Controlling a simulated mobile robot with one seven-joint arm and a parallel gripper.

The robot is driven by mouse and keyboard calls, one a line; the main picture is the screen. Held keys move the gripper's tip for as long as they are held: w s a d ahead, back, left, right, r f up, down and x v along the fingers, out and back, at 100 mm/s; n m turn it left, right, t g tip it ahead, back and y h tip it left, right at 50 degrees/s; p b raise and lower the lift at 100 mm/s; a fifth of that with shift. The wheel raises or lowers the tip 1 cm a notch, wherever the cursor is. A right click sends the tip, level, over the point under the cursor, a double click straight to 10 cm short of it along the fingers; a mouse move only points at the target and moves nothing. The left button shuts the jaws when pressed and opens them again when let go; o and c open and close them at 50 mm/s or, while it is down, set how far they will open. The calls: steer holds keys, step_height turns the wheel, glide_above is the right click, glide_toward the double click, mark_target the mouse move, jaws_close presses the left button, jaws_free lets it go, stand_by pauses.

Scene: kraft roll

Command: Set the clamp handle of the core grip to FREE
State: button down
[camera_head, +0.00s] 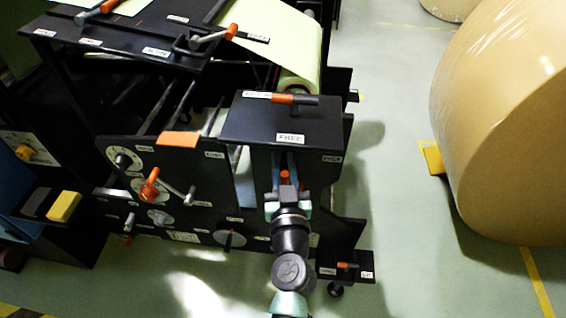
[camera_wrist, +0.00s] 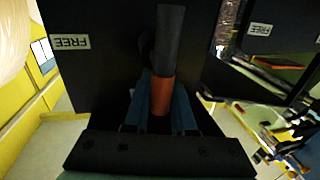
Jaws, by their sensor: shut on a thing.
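A clamp handle with an orange part (camera_wrist: 160,92) and a dark grey part (camera_wrist: 170,38) lies in front of a black panel in the wrist view. It runs nearly straight up the picture, tilted slightly. My gripper (camera_wrist: 160,108) is shut on the orange part, with a blue finger on each side. In the head view my gripper (camera_head: 287,186) is at the front of the black machine block, with a bit of orange (camera_head: 285,174) between its fingers. A FREE label (camera_wrist: 70,42) is on the panel, left of the handle in the wrist view. My gripper and wrist hide most of the handle in the head view.
An orange-and-black handle (camera_head: 294,98) lies on the block's top (camera_head: 250,122). A lever with an orange knob (camera_head: 150,188) and dials are left of my gripper. A small handle (camera_head: 347,266) is low right. A kraft roll (camera_head: 510,130) stands right, beyond open floor.

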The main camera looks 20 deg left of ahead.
steer(key=shift+f, duration=0.15)
steer(key=m+b, duration=0.2)
steer(key=d+m+b, duration=0.1)
steer(key=m+b, duration=0.1)
steer(key=shift+w+d+f+t+b, duration=0.1)
steer(key=shift+w+f+t+b, duration=0.1)
steer(key=shift+t+b, duration=0.2)
steer(key=d+m+t+h+b, duration=0.1)
steer(key=m, duration=0.4)
steer(key=f+m+b, duration=0.1)
steer(key=m+b, duration=0.1)
steer(key=m, duration=0.3)
steer(key=d+f+m+t+h+b, duration=0.1)
steer(key=m+b, duration=0.1)
steer(key=m, duration=0.3)
steer(key=shift+w+d+f+m+t+h, duration=0.1)
steer(key=shift+w+d+m+t+h, duration=0.2)
steer(key=shift+m, duration=0.1)
steer(key=c, duration=0.8)
jaws_free()
steer(key=shift+o, duration=0.2)
steer(key=shift+s, duration=0.1)
